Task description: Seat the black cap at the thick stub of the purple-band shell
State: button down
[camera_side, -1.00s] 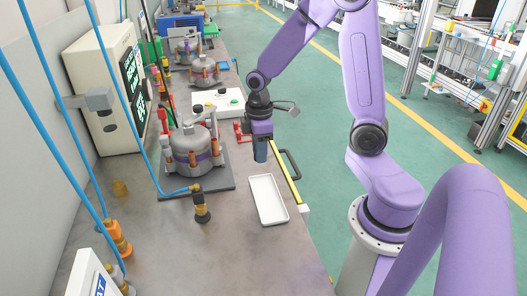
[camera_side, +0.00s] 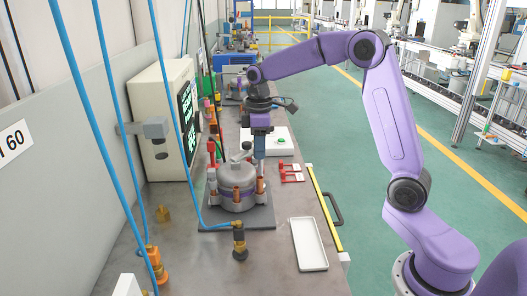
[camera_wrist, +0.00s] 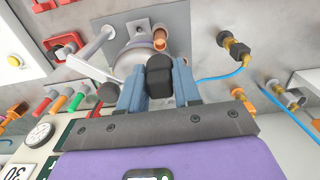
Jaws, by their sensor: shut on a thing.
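The purple-band shell (camera_side: 237,190) is a grey, domed compressor on a dark plate near the middle of the side view. Copper stubs stand around it, with one (camera_side: 260,185) on its right side. My gripper (camera_side: 259,152) points down above that right side. In the wrist view, my gripper (camera_wrist: 159,84) is shut on the black cap (camera_wrist: 159,76), held between its blue-grey fingers. Part of the shell (camera_wrist: 134,45) and a copper stub (camera_wrist: 160,40) show just beyond the cap, which appears apart from the stub. The cap cannot be made out in the side view.
A white tray (camera_side: 308,244) lies at the right table edge. Red-handled clamps (camera_side: 291,176) lie right of the shell. A brass fitting (camera_side: 239,240) with a blue hose stands in front. A cream cabinet (camera_side: 165,120) stands at left.

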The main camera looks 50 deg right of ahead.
aim_at(260, 178)
jog(key=shift+f, duration=0.15)
jog(key=shift+f, duration=2.9)
jog(key=shift+f, duration=1.3)
jog(key=c, duration=0.7)
grip_release()
notch_tip(260, 178, up, 17)
jog(key=shift+r, duration=0.2)
